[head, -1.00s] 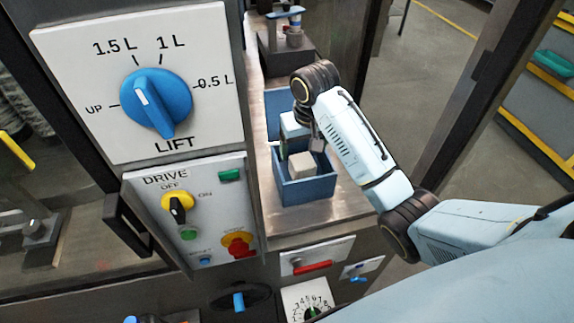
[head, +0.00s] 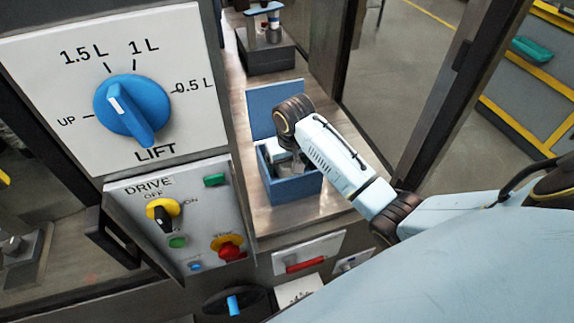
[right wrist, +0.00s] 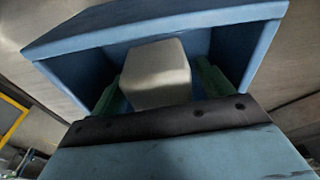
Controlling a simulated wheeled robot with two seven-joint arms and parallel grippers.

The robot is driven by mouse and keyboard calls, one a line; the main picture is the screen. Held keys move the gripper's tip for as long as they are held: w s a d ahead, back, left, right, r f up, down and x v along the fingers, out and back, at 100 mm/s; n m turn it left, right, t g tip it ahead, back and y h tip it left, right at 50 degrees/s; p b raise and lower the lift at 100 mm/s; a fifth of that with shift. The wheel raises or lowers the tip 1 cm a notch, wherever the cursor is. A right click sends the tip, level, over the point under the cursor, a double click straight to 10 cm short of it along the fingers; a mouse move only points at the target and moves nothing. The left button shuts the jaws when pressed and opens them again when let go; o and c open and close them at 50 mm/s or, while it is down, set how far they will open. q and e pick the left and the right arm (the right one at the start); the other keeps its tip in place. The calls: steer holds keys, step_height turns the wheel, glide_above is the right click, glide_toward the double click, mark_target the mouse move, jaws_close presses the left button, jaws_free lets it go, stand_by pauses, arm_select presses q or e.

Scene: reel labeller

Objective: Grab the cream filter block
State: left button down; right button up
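The cream filter block (right wrist: 156,76) sits inside an open blue box (head: 294,190). In the right wrist view it stands between the two green fingers of my right gripper (right wrist: 162,82), with a visible gap on the right side. The left finger is close to the block, and I cannot tell whether it touches. In the head view my right gripper reaches down into the box, and my wrist hides most of the block. The box wall (right wrist: 160,22) rises beyond the block in the right wrist view. My left gripper is out of view.
The box stands on a metal ledge (head: 262,225) with its blue lid or back panel (head: 274,108) upright behind. A control panel with a blue LIFT dial (head: 132,108) and DRIVE switches is at the left. A dark device (head: 265,55) stands farther back on the ledge.

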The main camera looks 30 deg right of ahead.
steer(key=c, duration=1)
